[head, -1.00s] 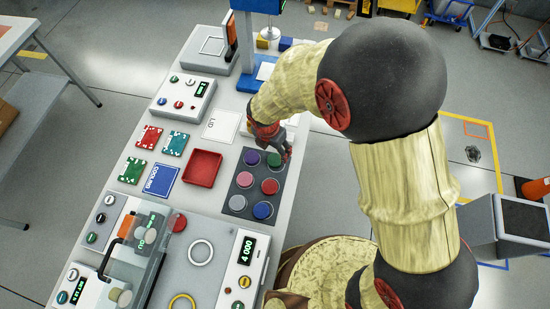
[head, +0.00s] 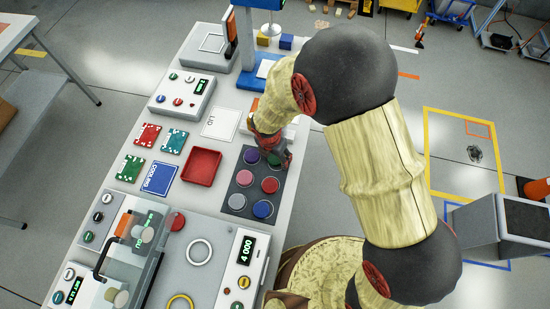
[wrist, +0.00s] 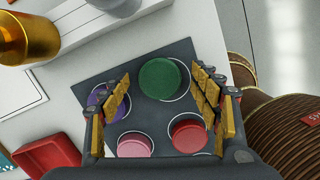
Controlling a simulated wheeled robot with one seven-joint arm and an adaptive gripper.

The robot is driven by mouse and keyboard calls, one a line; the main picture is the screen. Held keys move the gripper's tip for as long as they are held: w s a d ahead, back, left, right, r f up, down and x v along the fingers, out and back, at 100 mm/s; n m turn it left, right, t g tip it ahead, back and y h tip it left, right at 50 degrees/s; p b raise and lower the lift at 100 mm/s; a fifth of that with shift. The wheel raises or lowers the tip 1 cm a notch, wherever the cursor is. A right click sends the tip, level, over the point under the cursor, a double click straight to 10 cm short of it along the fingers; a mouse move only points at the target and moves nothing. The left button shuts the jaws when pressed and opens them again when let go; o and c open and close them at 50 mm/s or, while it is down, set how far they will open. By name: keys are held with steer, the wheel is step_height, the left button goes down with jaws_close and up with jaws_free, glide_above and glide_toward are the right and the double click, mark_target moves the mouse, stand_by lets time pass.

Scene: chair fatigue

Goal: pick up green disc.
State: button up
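The green disc (head: 274,161) sits at the top right of a dark tray (head: 235,192) of coloured discs, partly covered by my gripper in the head view. In the wrist view the green disc (wrist: 160,78) lies in its white ring, between and ahead of my fingers. My gripper (wrist: 162,80) is open and empty, pointing down over the tray. The left finger overlaps the purple disc (wrist: 100,96) in that view, and the right finger is right of the green disc. I cannot tell the exact height of the fingertips above the disc.
A red disc (wrist: 188,135) and a pink disc (wrist: 134,146) lie close by. A red tray (head: 202,167) is left of the disc tray. A white block with a gold cylinder (wrist: 28,38) stands near my gripper. A control box with a display (head: 242,262) is in front.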

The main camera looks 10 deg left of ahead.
steer(key=shift+c, duration=1.2)
steer(key=c, duration=0.9)
steer(key=shift+c, duration=0.2)
